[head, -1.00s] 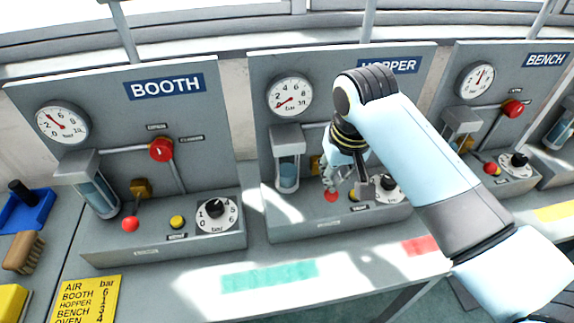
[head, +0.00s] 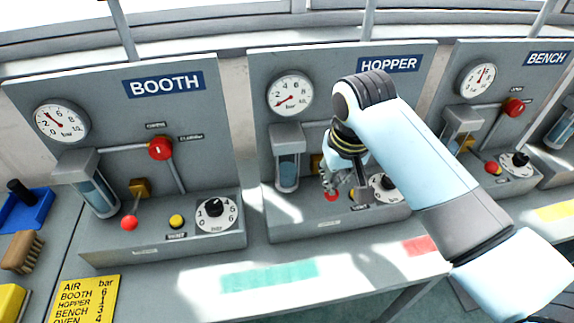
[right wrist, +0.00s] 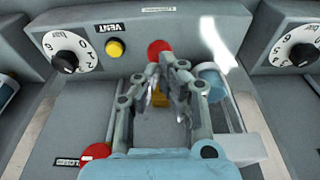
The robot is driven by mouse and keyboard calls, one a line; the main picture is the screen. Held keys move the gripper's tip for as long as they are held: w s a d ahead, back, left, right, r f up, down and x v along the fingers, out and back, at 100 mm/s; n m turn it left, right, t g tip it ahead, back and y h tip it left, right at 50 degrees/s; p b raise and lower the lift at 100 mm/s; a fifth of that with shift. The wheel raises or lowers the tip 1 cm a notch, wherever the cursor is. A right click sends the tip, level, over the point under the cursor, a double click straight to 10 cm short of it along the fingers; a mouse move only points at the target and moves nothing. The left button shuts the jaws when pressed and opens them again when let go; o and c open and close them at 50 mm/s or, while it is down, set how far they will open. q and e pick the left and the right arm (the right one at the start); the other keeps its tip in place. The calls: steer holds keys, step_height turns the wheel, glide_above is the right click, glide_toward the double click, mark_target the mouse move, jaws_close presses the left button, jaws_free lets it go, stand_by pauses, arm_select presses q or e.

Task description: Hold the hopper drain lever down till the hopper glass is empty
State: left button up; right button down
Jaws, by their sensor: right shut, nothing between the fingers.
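The hopper glass (head: 287,172) hangs on the left of the HOPPER panel in the head view. Its liquid level is hard to read there. In the right wrist view, the glass (right wrist: 212,85) has a blue end beside the fingers. The drain lever's red ball (head: 331,196) shows just below my right gripper (head: 328,181), partly covered by it. In the right wrist view the red ball (right wrist: 158,48) lies just beyond the shut, empty fingertips (right wrist: 168,62). The lever's yellow mount (right wrist: 160,97) shows between the finger links. Contact with the lever cannot be told. My left gripper is out of view.
The hopper gauge (head: 290,96) has its needle low. A yellow vent button (right wrist: 115,47) and a numbered dial (right wrist: 66,60) stand beside the lever. The BOOTH panel (head: 120,110) is left, the BENCH panel (head: 505,75) right. The counter in front is mostly clear.

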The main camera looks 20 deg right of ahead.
steer(key=shift+f+b, duration=1.1)
steer(key=shift+f, duration=1.45)
step_height(320, 180, up, 3)
steer(key=p, duration=0.3)
steer(key=shift+f, duration=0.1)
steer(key=shift+r+p, duration=0.35)
steer(key=shift+r, duration=1.8)
